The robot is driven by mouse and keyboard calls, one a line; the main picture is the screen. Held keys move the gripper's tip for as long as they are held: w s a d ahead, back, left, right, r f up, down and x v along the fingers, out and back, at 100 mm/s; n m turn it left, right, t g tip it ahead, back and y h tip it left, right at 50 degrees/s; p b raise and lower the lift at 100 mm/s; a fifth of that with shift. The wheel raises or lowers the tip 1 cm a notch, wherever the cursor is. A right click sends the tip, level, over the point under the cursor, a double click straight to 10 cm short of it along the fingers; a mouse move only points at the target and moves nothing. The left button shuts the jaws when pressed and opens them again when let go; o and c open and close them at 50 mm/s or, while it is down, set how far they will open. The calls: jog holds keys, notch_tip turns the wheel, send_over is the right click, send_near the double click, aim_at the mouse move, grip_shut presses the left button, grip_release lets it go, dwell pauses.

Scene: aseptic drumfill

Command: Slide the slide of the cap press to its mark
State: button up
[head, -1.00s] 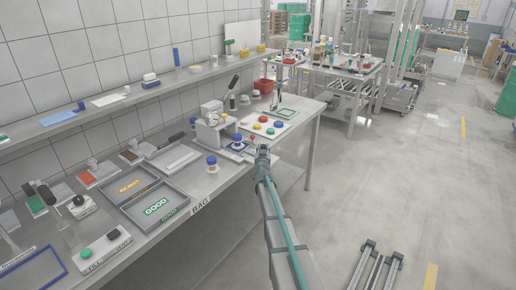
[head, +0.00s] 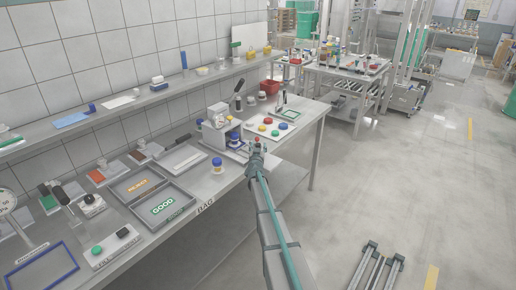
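The cap press (head: 216,117) stands near the back edge of the bench, a pale body with a dark lever handle rising to its right. At its base, a blue-capped jar (head: 235,138) stands at the inner end of the slide, close against the press. A small red knob (head: 257,139) shows at the slide's outer end. My gripper (head: 256,148) is right at this knob, at the front edge of the bench. The fingers are too small to tell whether they are open or shut on it. The slide's mark cannot be made out.
Another blue-capped jar (head: 217,165) stands on the bench left of the slide. A white board with coloured buttons (head: 274,127) lies to the right. Grey trays marked REJECT and GOOD (head: 163,205) lie to the left.

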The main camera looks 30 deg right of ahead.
jog(key=v, duration=1.2)
jog(key=shift+f, duration=0.1)
